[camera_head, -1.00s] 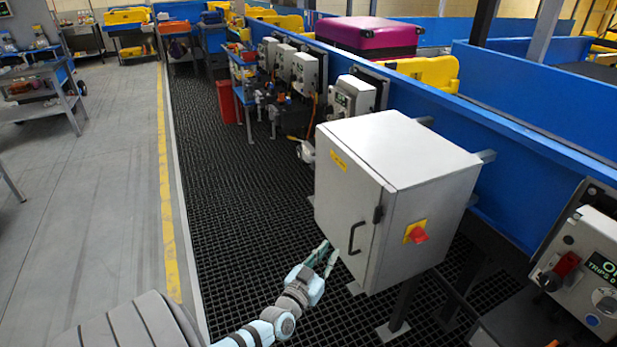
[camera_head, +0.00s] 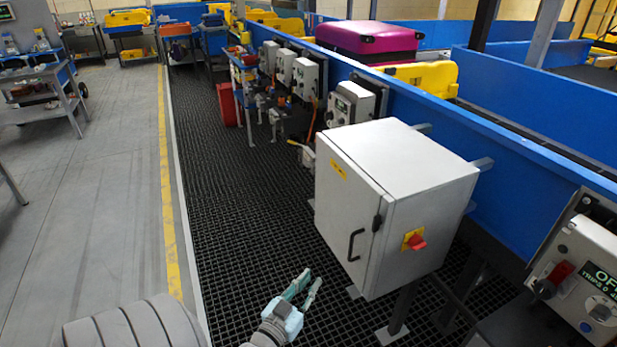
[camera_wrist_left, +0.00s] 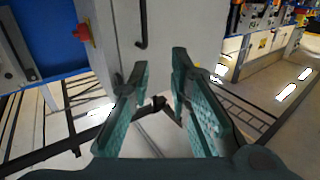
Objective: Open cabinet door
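The grey-white cabinet (camera_head: 400,165) stands on legs beside the blue conveyor wall, and its door (camera_head: 345,205) looks shut. A black bar handle (camera_head: 355,245) is on the door near its right edge, and it also shows in the left wrist view (camera_wrist_left: 142,25). A red switch on a yellow plate (camera_head: 415,241) is on the adjoining side. My left gripper (camera_head: 304,281) is open and empty, below and left of the handle, apart from it. In the left wrist view its fingers (camera_wrist_left: 158,80) are spread, with the cabinet beyond them. My right gripper is not in view.
Black grating (camera_head: 240,215) covers the floor around the cabinet. A control box (camera_head: 590,265) is at the right edge, and several similar boxes line the blue wall (camera_head: 500,145). The grey floor at left is open.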

